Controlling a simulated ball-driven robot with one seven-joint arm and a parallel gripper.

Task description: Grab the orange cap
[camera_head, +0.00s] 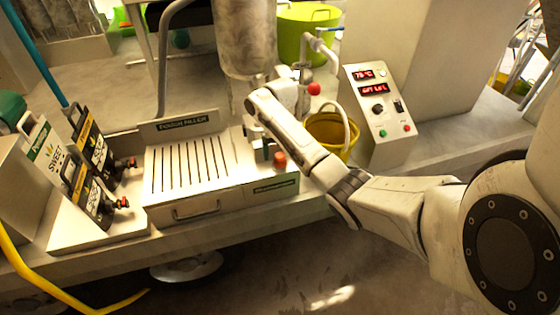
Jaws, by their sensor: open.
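The orange cap (280,160) is a small upright piece at the right end of the pouch filler (190,155), near its front edge. My arm reaches in from the right, and its far end is over the filler's right side. My gripper (265,150) appears just left of the cap, low over the filler. It is open. The fingers are small and partly hidden by my arm, and I cannot tell whether they touch the cap.
Dark pouches with red taps (95,195) stand at left. A steel tank (245,40) hangs above. A yellow bucket (332,135) and a control panel (380,102) stand behind my arm. A red ball knob (314,88) is on the pipework. The slotted filler top is clear.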

